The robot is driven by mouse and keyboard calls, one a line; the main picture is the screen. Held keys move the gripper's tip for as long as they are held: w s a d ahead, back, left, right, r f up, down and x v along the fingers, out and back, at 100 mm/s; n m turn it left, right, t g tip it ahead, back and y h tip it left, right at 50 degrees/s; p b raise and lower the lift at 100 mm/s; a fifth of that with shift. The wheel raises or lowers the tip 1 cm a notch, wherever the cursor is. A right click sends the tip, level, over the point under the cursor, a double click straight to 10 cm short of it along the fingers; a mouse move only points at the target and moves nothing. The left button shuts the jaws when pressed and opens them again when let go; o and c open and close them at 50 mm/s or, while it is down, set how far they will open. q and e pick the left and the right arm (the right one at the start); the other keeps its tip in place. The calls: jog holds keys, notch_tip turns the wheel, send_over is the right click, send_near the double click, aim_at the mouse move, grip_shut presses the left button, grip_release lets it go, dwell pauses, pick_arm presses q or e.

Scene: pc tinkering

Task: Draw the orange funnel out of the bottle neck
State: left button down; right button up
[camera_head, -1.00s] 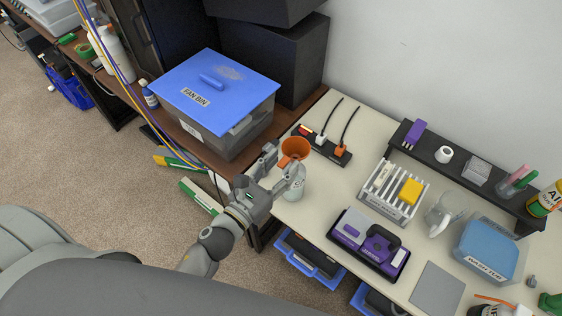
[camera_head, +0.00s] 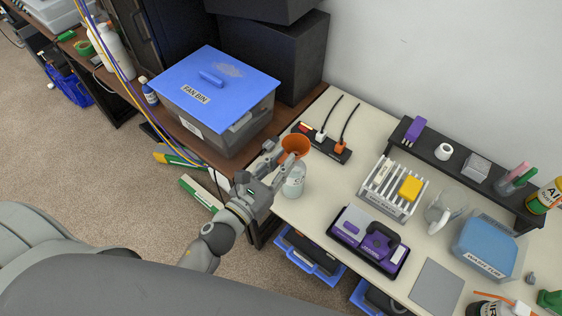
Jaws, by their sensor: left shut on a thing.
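The orange funnel (camera_head: 296,146) is above the pale, labelled bottle (camera_head: 294,184) near the left edge of the light worktable. My left gripper (camera_head: 282,157) is shut on the funnel, with its fingers against the funnel's lower side. The funnel's wide mouth faces up. Its spout and the bottle neck are hidden behind the fingers, so I cannot tell whether the spout is inside the neck. The bottle stands upright. My right gripper is not in view.
A blue-lidded fan bin (camera_head: 214,98) stands close on the left. A power strip (camera_head: 322,143) with plugs lies just behind the funnel. A rack (camera_head: 392,190) and a purple device (camera_head: 368,241) stand to the right. Bare table lies between the bottle and rack.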

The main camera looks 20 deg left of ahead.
pick_arm(q)
jog(key=shift+r, duration=0.2)
jog(key=shift+r+p, duration=0.3)
jog(key=shift+p, duration=0.1)
jog(key=shift+r, duration=0.2)
jog(key=shift+r+p, duration=1.85)
jog(key=shift+r, duration=0.1)
